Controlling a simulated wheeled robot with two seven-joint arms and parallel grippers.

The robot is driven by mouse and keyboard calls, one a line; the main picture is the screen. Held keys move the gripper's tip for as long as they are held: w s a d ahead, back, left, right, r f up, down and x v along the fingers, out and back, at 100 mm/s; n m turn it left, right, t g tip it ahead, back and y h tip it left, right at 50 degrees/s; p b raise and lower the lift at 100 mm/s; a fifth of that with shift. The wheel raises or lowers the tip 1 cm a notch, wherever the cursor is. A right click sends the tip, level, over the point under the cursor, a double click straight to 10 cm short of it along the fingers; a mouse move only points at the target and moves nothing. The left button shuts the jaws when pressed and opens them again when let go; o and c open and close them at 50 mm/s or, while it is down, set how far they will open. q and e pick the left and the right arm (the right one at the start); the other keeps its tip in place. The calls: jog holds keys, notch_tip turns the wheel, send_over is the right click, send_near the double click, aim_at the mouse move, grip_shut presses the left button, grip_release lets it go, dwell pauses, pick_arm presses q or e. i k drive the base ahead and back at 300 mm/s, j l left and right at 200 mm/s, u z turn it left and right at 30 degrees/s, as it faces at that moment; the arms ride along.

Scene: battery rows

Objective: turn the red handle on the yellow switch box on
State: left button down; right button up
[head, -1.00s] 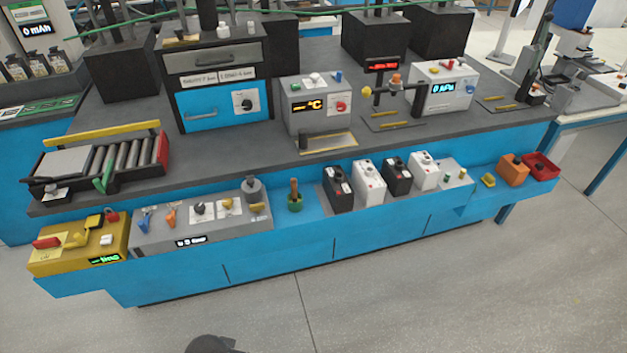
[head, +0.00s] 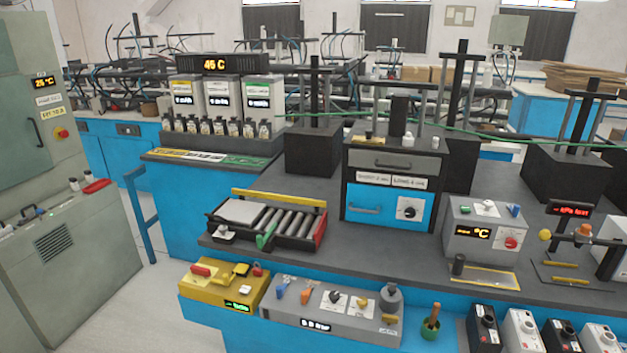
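The yellow switch box (head: 218,291) sits on the lower blue ledge, at the lower left of the bench in the head view. Its red handle (head: 201,271) lies on the left part of the top face. A yellow lever-like part, a small red piece (head: 257,269) and a white knob are also on the top. A small display with green text (head: 238,306) is on its front; the text is too small to read. Neither of my grippers is in view.
A grey control box (head: 331,314) with several knobs stands right beside the switch box. A roller conveyor (head: 272,223) is on the bench above. A grey-green cabinet (head: 50,200) stands at the far left. Bare floor (head: 150,300) lies between it and the bench.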

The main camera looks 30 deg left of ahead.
aim_at(200, 270)
jog(key=u, duration=1.75)
